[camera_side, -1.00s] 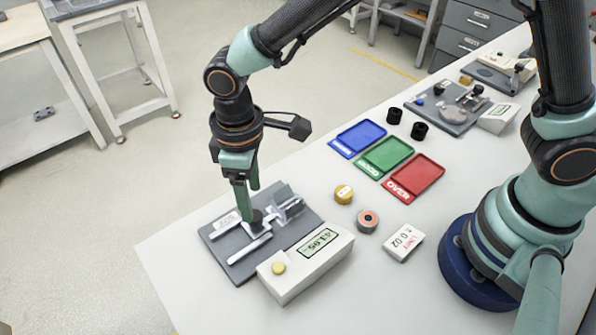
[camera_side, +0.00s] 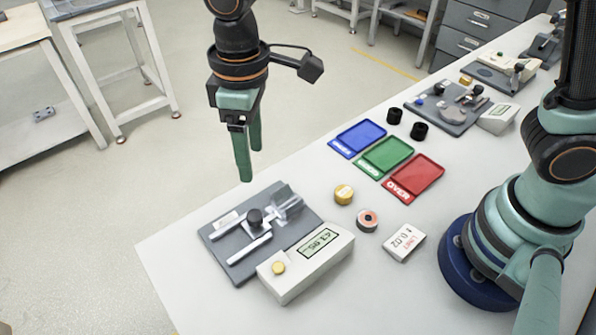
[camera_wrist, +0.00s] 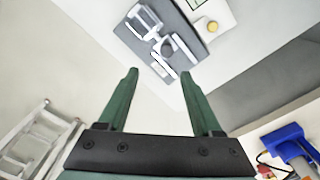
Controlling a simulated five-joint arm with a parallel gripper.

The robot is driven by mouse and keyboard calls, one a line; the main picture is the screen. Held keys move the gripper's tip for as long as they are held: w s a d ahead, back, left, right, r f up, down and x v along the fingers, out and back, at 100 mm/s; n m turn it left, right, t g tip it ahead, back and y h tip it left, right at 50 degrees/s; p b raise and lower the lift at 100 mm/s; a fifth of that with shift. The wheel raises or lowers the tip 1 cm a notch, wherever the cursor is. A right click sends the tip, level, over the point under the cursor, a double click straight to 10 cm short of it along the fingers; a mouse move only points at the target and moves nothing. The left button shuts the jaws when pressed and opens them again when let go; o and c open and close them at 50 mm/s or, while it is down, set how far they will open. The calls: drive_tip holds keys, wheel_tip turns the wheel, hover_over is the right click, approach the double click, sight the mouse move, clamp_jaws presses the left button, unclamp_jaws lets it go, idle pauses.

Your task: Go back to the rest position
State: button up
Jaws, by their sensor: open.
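My gripper (camera_side: 249,165) hangs in the air above the grey gauge fixture (camera_side: 228,262), its two green fingers apart with nothing between them. In the wrist view the open fingers (camera_wrist: 158,92) point toward the fixture, which lies beyond them at the top. The fixture carries a dark round knob (camera_side: 255,217), light metal bars and a clear block (camera_side: 289,205). The knob is clear of the fingers.
A white readout box (camera_side: 312,258) with a yellow button stands beside the fixture. Blue (camera_side: 358,138), green (camera_side: 388,154) and red (camera_side: 416,176) trays lie behind. A yellow-topped cylinder (camera_side: 344,194), a reddish ring (camera_side: 367,220), a white label block (camera_side: 404,243) and two black cylinders (camera_side: 419,131) stand nearby.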

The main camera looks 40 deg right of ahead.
drive_tip(key=s+d+r+m+t, duration=0.1)
drive_tip(key=d+r+m, duration=0.1)
drive_tip(key=d, duration=0.6)
drive_tip(key=s+d+r+m+t, duration=0.2)
drive_tip(key=d+r+m, duration=0.1)
drive_tip(key=d, duration=0.6)
drive_tip(key=s+d+r+m+t, duration=0.1)
drive_tip(key=d+r+m+t, duration=0.1)
drive_tip(key=d, duration=0.7)
drive_tip(key=shift+s+r+m, duration=0.25)
drive_tip(key=shift+r+m, duration=0.05)
drive_tip(key=shift+m, duration=0.5)
